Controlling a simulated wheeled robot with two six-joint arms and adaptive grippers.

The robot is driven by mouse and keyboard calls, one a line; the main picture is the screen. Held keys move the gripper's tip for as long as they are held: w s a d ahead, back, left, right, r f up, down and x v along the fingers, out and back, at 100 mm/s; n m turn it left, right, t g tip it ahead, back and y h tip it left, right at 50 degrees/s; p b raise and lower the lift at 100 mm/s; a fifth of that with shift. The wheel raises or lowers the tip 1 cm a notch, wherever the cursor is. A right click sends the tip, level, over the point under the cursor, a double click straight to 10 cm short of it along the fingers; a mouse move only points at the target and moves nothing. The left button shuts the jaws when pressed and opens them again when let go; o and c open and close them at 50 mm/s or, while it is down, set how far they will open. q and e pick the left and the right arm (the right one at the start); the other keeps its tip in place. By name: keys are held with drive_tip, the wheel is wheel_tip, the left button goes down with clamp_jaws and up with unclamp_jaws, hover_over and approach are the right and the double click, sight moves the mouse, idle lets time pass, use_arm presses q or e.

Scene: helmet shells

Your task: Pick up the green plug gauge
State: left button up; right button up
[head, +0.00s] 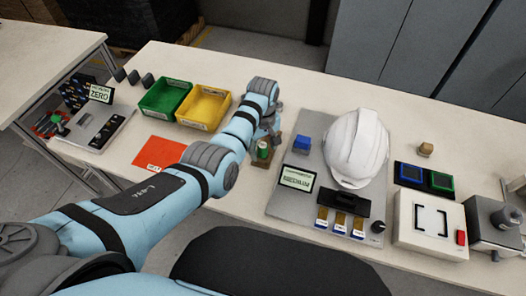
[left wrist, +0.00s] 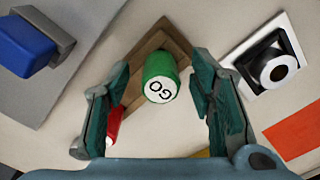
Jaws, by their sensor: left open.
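The green plug gauge (head: 263,149) stands on a brown wooden block (head: 259,162) near the middle of the table in the head view. In the wrist view my left gripper (left wrist: 160,92) is open, with one finger on each side of the gauge and gaps between. A red piece (left wrist: 115,124) is partly hidden behind the left finger.
A blue block (head: 301,144) and white helmet shell (head: 357,147) stand on a grey plate to the right. Green (head: 164,97) and yellow (head: 204,106) bins and an orange-red sheet (head: 158,153) lie left. A white fixture (left wrist: 270,68) sits close by in the wrist view.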

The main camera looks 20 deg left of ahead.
use_arm(q)
drive_tip(key=shift+f, duration=0.5)
use_arm(e)
drive_tip(key=shift+f, duration=0.2)
use_arm(q)
drive_tip(key=shift+r, duration=0.1)
drive_tip(key=c, duration=1.1)
use_arm(e)
drive_tip(key=shift+a, duration=0.1)
use_arm(q)
drive_tip(key=shift+r, duration=0.1)
